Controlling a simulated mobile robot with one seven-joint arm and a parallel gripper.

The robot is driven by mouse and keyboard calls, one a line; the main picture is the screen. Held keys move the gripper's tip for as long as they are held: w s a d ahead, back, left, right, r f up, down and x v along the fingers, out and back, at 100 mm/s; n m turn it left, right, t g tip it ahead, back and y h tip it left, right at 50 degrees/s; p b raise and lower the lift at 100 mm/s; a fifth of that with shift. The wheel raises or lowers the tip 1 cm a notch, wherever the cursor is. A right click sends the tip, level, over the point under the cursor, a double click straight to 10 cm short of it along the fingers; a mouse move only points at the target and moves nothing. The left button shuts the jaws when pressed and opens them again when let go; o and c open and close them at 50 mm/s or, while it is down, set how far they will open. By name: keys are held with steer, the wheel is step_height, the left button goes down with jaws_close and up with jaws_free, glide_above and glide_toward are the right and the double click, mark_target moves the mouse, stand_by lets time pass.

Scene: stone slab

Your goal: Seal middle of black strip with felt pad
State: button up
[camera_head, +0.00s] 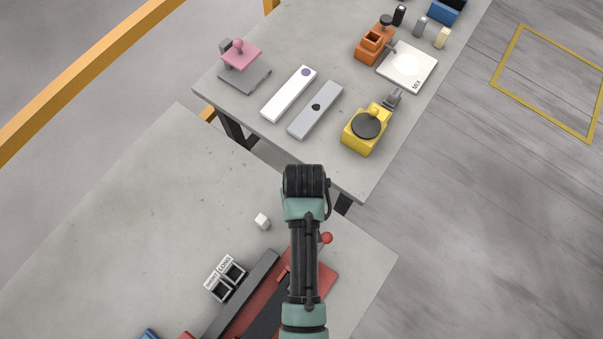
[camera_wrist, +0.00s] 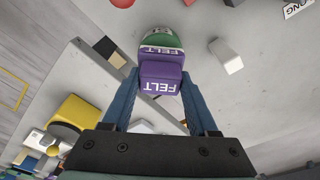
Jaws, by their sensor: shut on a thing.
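My gripper (camera_wrist: 160,80) has blue fingers shut on the sides of a felt pad piece (camera_wrist: 162,68) in the wrist view. The piece is purple with white FELT lettering and a green rounded end. It is held above the tables, and the arm hides it in the head view. A long dark strip (camera_head: 262,322) lies along a red base (camera_head: 325,283) at the bottom of the head view. My arm covers part of both. I cannot tell for certain that this is the black strip. It is not clearly seen in the wrist view.
A small white block (camera_head: 262,221) and a black holder (camera_head: 226,282) with labels stand on the near table. The far table bears a yellow device (camera_head: 360,138), a grey bar (camera_head: 325,98), a white bar (camera_head: 279,103) and a pink stamp (camera_head: 240,54). A gap separates the tables.

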steer(key=shift+s+f, duration=0.1)
steer(key=shift+f, duration=0.4)
stand_by(1.6)
step_height(320, 180, up, 7)
steer(key=p, duration=0.7)
steer(key=shift+r, duration=0.1)
stand_by(0.8)
steer(key=w+f+b, duration=0.1)
steer(key=b, duration=0.2)
steer(key=shift+f, duration=0.3)
steer(key=f+b, duration=0.1)
steer(key=b, duration=0.3)
steer(key=shift+w+m, duration=0.3)
steer(key=shift+m, duration=0.1)
steer(key=b, duration=0.5)
steer(key=shift+w+f+m, duration=0.2)
steer(key=shift+m, duration=0.1)
steer(key=shift+r+b, duration=0.15)
steer(key=shift+b, duration=0.6)
